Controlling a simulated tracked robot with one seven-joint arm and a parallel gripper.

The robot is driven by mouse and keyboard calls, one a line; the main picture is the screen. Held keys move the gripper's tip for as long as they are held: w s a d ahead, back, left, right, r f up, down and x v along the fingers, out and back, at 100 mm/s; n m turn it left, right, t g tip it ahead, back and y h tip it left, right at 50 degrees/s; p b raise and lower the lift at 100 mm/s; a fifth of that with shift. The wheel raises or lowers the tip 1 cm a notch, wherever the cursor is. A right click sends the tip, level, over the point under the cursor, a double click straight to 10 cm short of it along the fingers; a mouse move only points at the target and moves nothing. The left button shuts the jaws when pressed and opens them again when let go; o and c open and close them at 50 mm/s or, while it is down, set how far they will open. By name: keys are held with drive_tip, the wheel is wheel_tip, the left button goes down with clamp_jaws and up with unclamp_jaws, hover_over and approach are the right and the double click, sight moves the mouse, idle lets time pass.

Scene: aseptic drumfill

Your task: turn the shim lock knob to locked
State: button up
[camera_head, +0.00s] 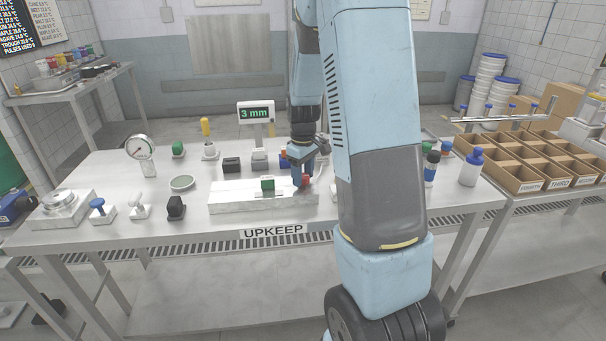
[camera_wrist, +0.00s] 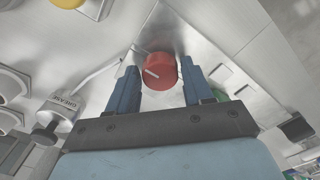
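The red knob (camera_wrist: 159,78) with a white pointer line shows in the wrist view, between the two fingertips of my gripper (camera_wrist: 158,70). The blue fingers stand apart, one on each side of the knob, with narrow gaps visible; I cannot rule out contact on the right side. The pointer line slants toward the upper left in that view. In the head view the knob (camera_head: 305,181) sits at the right part of a pale metal block (camera_head: 235,198), and my gripper (camera_head: 306,165) is right above it, partly hidden by my arm.
A green piece (camera_head: 267,184) sits on the same block. A display reading 3 mm (camera_head: 256,114) stands behind. A pressure gauge (camera_head: 140,148), a dish (camera_head: 182,183) and several small knobs stand to the left. Bottles (camera_head: 471,167) stand at the right.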

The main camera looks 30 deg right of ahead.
drive_tip(key=c, duration=0.7)
drive_tip(key=shift+o, duration=0.2)
drive_tip(key=m, duration=0.4)
drive_tip(key=shift+m, duration=0.3)
drive_tip(key=m, duration=0.4)
drive_tip(key=shift+m, duration=0.3)
drive_tip(key=m, duration=0.4)
drive_tip(key=shift+m, duration=2.3)
